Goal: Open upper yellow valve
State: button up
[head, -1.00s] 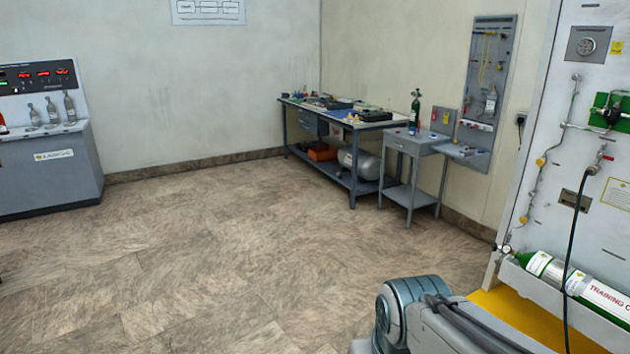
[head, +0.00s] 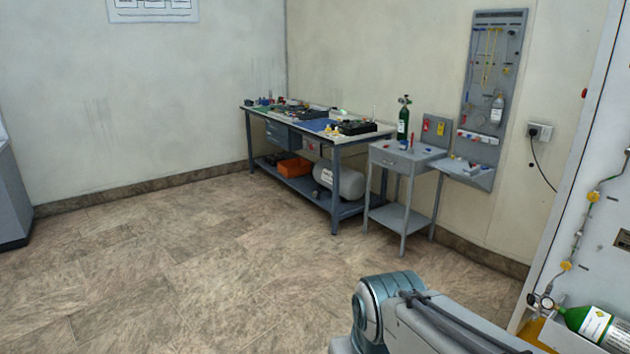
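The upper yellow valve (head: 593,196) sits on a thin pipe on the white trainer panel (head: 600,150) at the right edge of the head view. A lower yellow valve (head: 566,265) is on the same pipe beneath it. Both are small here, and I cannot tell how either is turned. A gauge (head: 547,303) is at the pipe's lower end, beside a green and white cylinder (head: 598,325) cut off by the frame. My gripper is not in view. Only a link of my arm shows at the bottom, left of the panel.
A workbench (head: 338,205) with tools stands along the back wall, beside a small grey side table (head: 400,215). A tool board (head: 493,90) and a wall socket (head: 540,131) are on the right wall. A grey cabinet (head: 12,205) is at the left edge. The tiled floor between is clear.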

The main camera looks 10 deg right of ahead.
aim_at(593, 196)
jog(key=z, duration=0.5)
jog(key=i, duration=1)
jog(key=z, duration=1.65)
jog(key=i, duration=0.65)
jog(key=z, duration=0.6)
